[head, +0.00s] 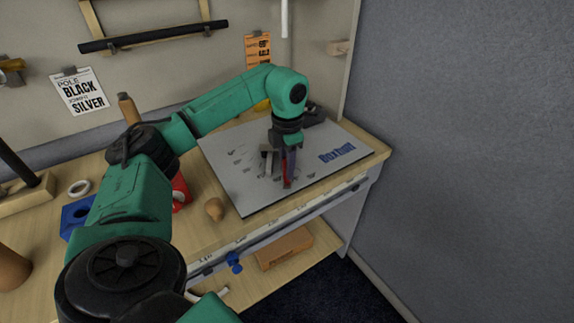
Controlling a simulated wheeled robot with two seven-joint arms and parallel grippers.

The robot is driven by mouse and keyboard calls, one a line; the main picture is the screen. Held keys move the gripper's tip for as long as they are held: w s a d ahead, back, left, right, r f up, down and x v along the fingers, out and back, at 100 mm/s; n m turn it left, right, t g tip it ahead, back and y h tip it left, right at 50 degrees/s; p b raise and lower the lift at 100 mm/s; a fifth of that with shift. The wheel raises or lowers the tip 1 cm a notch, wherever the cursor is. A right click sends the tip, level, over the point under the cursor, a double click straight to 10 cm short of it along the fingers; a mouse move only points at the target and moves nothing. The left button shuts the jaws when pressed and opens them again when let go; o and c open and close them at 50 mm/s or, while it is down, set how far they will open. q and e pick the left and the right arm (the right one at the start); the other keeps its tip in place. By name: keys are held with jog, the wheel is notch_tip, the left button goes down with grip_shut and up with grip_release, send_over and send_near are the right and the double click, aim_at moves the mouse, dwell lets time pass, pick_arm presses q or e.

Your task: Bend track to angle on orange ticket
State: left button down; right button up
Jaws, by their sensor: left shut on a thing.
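The orange ticket (258,48) hangs on the back wall, with dark print too small to read surely. My left gripper (284,172) reaches down over the grey board (225,150) marked with blue lettering. It is shut on a narrow red piece (289,170), which shows at its fingers. A small grey-and-pale upright piece (266,160) stands just left of the fingers; whether they touch it is unclear. I cannot make out a track or its bend angle, as the gripper hides part of this spot. My right gripper is not in view.
A blue block (76,215), a white ring (78,188) and a red object (180,190) are on the left. A white ticket (79,91) hangs behind.

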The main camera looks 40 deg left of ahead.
pick_arm(q)
jog(key=shift+r, duration=0.1)
dwell(0.7)
jog(key=shift+w+d+r+p, duration=0.15)
jog(key=shift+w+d+p, duration=0.15)
jog(key=shift+p, duration=0.15)
jog(key=shift+w+d+f+n, duration=0.2)
jog(key=shift+w+d+n, duration=0.15)
jog(key=shift+n, duration=0.05)
jog(key=c, duration=0.6)
grip_release()
